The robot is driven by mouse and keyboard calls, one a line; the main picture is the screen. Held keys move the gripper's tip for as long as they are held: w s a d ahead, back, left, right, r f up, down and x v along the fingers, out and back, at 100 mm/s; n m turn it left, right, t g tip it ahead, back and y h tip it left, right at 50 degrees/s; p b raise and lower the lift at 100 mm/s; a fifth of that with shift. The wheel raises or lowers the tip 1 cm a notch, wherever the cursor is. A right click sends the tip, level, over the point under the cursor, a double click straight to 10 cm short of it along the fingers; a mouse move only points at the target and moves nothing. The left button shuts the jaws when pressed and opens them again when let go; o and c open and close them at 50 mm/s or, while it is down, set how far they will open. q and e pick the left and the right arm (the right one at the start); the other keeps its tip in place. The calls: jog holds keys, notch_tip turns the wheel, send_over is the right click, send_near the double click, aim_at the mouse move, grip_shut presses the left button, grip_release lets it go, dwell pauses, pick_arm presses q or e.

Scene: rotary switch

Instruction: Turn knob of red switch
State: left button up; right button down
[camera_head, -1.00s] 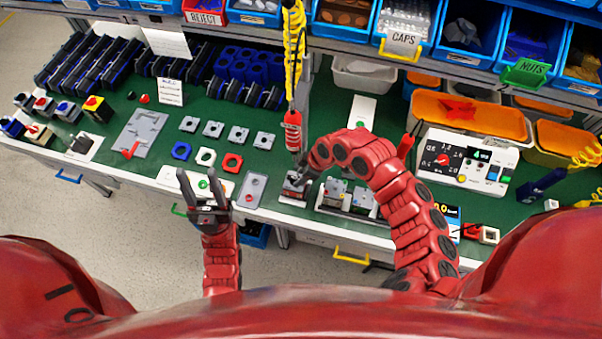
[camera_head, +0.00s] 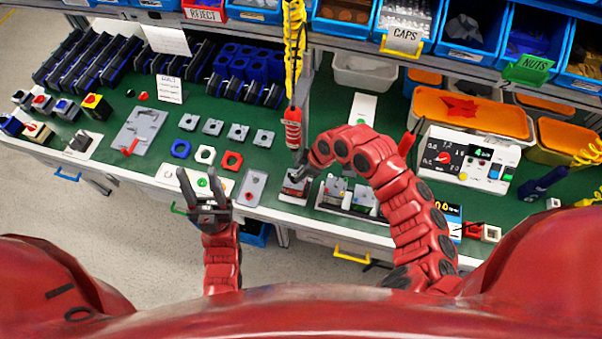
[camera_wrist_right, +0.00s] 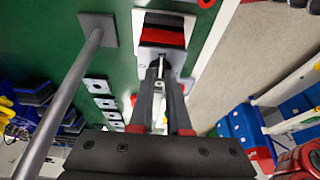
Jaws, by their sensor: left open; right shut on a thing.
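The red switch (camera_wrist_right: 163,31) shows in the right wrist view as a red and black block on a light plate, straight ahead of the fingers. In the head view the switch (camera_head: 294,187) sits at the front edge of the green bench, partly covered by my right gripper (camera_head: 299,175). My right gripper (camera_wrist_right: 158,72) is shut on a small light piece at the switch, which I take to be its knob. The knob's angle is hidden by the fingers. My left gripper (camera_head: 206,190) is open and empty, in front of the bench edge.
A grey twin-switch unit (camera_head: 347,195) stands just right of the red switch. A grey plate with a red button (camera_head: 251,188) lies to its left. A yellow and red hanging tool (camera_head: 293,125) hangs close behind. A grey pole (camera_wrist_right: 68,92) runs beside the right gripper.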

jog(key=shift+w+d+f+n+g+b, duration=0.15)
jog(key=shift+n+b, duration=0.2)
jog(key=shift+b, duration=0.9)
jog(key=shift+a+f+n+g+b, duration=0.1)
jog(key=shift+n+b, duration=0.3)
jog(key=shift+b, duration=0.85)
jog(key=shift+w+d+f+n+g+b, duration=0.15)
jog(key=shift+n+b, duration=0.2)
jog(key=shift+b, duration=0.9)
jog(key=shift+a+r+n+b, duration=0.15)
jog(key=shift+r+n+b, duration=0.1)
jog(key=shift+n+b, duration=0.15)
jog(key=shift+r+n+g, duration=0.1)
jog(key=shift+n+g, duration=0.2)
jog(key=shift+n, duration=0.1)
jog(key=shift+w+r+n+g+p, duration=0.2)
jog(key=shift+n+g+p, duration=0.3)
jog(key=shift+n, duration=0.4)
jog(key=n+p, duration=0.1)
jog(key=n+g+p, duration=0.1)
jog(key=n, duration=0.1)
jog(key=shift+w+a, duration=0.15)
jog(key=shift+w, duration=0.05)
jog(key=shift+w+a+f+n+g+h+p, duration=0.1)
jog(key=shift+n+g+h+p, duration=0.25)
jog(key=shift+n, duration=0.4)
jog(key=shift+w+n+g+h+p, duration=0.15)
jog(key=shift+n+p, duration=0.3)
jog(key=shift+n, duration=0.3)
jog(key=shift+s, duration=0.1)
